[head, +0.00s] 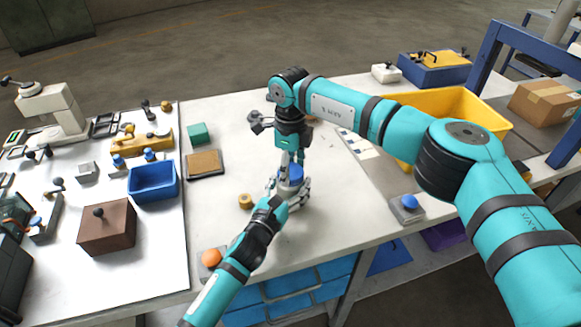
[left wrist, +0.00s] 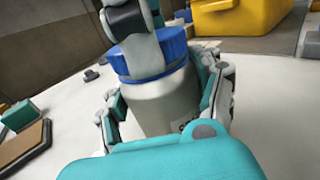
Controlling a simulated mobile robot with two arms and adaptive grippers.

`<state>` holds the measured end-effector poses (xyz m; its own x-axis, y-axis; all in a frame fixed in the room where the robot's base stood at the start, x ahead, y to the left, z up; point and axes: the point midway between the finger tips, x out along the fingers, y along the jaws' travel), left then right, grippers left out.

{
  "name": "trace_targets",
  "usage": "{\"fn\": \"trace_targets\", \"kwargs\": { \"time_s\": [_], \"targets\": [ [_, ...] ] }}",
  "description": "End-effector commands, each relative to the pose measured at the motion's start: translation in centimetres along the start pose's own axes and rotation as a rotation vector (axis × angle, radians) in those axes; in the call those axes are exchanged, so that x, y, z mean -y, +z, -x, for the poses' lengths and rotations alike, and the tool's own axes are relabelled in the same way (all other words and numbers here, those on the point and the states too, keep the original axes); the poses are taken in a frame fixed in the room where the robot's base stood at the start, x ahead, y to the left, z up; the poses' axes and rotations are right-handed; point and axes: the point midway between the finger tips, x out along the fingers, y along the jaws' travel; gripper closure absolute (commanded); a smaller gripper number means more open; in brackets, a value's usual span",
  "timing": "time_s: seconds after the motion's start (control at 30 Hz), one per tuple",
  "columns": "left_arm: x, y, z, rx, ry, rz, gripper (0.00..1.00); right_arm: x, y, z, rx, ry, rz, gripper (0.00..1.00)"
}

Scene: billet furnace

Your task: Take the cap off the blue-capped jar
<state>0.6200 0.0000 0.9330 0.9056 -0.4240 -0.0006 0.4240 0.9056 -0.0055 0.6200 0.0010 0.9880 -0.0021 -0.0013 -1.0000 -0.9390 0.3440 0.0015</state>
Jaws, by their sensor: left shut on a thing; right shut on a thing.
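The jar (left wrist: 163,104) is a pale grey cylinder standing upright on the white table, with a wide blue cap (left wrist: 155,58) on top. In the head view the cap (head: 291,173) shows between my two grippers. My left gripper (head: 288,194) comes in low from the front and is shut around the jar's body; its fingers flank the jar in the left wrist view (left wrist: 165,112). My right gripper (head: 290,168) points down from above and is shut on the blue cap. Its fingertips are partly hidden, and my left gripper hides much of the jar in the head view.
A brass-coloured ring piece (head: 245,201) lies just left of the jar. A brown pad (head: 205,163), a green block (head: 198,133) and a blue bin (head: 153,181) are farther left. A yellow bin (head: 470,101) stands right. A blue-button box (head: 407,207) and an orange-button box (head: 211,257) sit near the front edge.

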Motion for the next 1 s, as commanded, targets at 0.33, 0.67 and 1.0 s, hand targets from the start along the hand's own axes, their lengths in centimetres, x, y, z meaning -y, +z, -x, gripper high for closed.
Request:
{"fn": "trace_targets", "kwargs": {
  "time_s": [0.33, 0.67, 1.0],
  "targets": [
    [0.11, 0.03, 0.02, 0.001, -0.002, 0.000, 1.00, 0.17, -0.03, 0.12, 0.000, -0.005, 0.807, 0.81],
    [0.13, 0.03, 0.03, 0.002, -0.003, 0.000, 1.00, 0.18, -0.05, 0.17, -0.003, -0.006, 1.562, 0.81],
    [0.13, 0.03, 0.03, 0.001, -0.003, 0.000, 1.00, 0.17, -0.04, 0.19, -0.003, -0.006, 1.840, 0.81]
  ]
}}
